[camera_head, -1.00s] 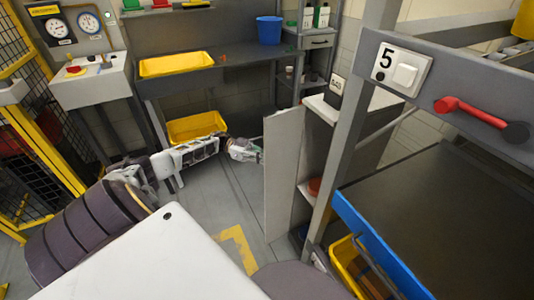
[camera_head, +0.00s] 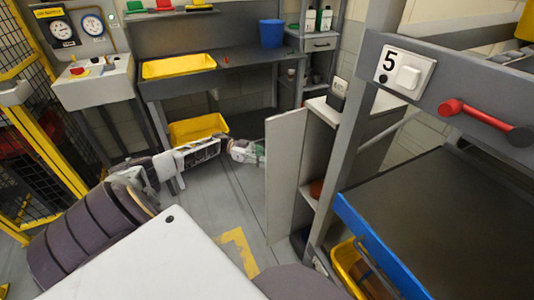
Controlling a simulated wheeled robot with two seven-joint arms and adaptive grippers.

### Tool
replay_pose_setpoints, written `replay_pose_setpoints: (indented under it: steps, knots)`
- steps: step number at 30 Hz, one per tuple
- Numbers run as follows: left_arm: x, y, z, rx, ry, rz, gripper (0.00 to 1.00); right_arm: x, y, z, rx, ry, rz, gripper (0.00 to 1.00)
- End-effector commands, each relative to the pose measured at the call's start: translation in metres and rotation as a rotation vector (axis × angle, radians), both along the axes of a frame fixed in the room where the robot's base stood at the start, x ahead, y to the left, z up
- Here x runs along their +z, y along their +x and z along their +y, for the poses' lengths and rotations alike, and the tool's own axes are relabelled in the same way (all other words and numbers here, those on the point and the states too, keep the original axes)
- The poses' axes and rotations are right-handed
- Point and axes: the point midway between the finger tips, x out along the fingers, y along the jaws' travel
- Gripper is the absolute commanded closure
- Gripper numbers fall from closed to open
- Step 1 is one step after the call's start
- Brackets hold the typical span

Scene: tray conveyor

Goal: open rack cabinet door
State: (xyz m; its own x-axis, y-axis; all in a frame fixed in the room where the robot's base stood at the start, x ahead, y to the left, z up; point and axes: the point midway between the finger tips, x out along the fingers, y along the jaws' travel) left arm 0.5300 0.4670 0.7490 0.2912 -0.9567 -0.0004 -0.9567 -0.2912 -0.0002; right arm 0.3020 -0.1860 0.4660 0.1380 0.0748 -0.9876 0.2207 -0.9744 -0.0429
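The rack cabinet door (camera_head: 286,172) is a plain light grey panel, right of the middle of the head view. It stands swung out from the cabinet (camera_head: 325,108), and shelves show in the gap to its right. My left arm reaches in from the left, and my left gripper (camera_head: 250,152) is at the door's left edge. Its fingertips are small and partly hidden at that edge, so I cannot tell whether they touch the door or are open or shut. My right gripper is not in view.
A grey workbench (camera_head: 240,76) with a yellow tray (camera_head: 178,66) and a blue bin (camera_head: 271,33) stands behind. A grey post (camera_head: 350,140) and a blue-edged rack tray (camera_head: 380,245) are at the right. Yellow fencing (camera_head: 50,150) is at the left. Open floor lies left of the door.

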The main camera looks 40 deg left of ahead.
Motion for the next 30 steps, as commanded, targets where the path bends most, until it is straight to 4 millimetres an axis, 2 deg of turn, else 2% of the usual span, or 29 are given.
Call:
replay_pose_setpoints:
  steps: [11,30]
  knots:
    - [0.001,-0.001,0.007,0.001,0.0,-0.002,0.68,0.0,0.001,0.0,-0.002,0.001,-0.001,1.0]
    - [0.0,-0.018,0.061,0.001,0.0,-0.001,0.68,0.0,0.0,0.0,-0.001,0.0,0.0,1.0]
